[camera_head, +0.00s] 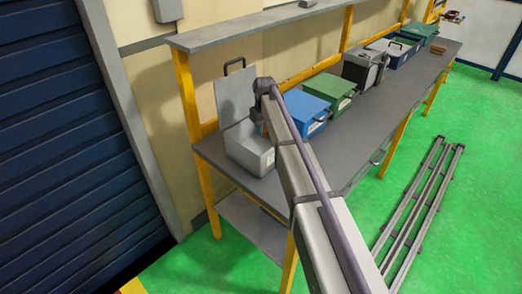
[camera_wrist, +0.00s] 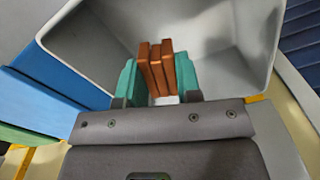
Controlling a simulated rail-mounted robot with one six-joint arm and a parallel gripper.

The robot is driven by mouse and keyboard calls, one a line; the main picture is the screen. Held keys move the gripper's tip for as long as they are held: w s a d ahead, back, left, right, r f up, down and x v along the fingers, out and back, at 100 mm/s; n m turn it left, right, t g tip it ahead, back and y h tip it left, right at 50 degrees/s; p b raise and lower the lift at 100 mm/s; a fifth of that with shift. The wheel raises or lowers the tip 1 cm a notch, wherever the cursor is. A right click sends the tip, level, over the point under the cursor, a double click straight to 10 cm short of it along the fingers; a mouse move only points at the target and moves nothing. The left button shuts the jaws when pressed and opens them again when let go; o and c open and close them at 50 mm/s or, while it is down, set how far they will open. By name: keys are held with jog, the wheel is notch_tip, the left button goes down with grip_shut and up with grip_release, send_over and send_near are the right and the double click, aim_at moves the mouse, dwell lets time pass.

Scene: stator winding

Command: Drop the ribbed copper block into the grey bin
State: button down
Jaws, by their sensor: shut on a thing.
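The ribbed copper block (camera_wrist: 161,68) is between the teal fingertips of my gripper (camera_wrist: 158,82) in the wrist view. My gripper is shut on it. The grey bin (camera_wrist: 225,88) opens around and beyond the block in that view, and its inside looks empty where it shows. In the head view the grey bin (camera_head: 248,152) stands at the near left end of the workbench with its lid raised behind it. My arm's end is above the bin there and hides part of it. The exact height of the block over the bin floor cannot be told.
A blue box (camera_head: 303,110) stands right of the bin, followed by a green box (camera_head: 331,89) and a dark grey case (camera_head: 364,68). A shelf (camera_head: 260,24) runs above the bench (camera_head: 345,140). Metal rails (camera_head: 425,190) lie on the green floor. Bare bench top lies in front of the boxes.

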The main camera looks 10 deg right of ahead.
jog(key=c, duration=0.7)
grip_release()
jog(key=shift+c, duration=0.2)
notch_tip(320, 180, up, 11)
jog(key=p, duration=1)
jog(key=shift+p, duration=0.4)
jog(key=s+f+m+b, duration=0.2)
jog(key=s+f+b, duration=0.1)
jog(key=s, duration=1.4)
jog(key=s+f+m+b, duration=0.1)
jog(key=s+f+b, duration=0.2)
jog(key=s, duration=1.4)
jog(key=shift+s+f+m+b, duration=0.35)
jog(key=shift+s+f+m, duration=0.05)
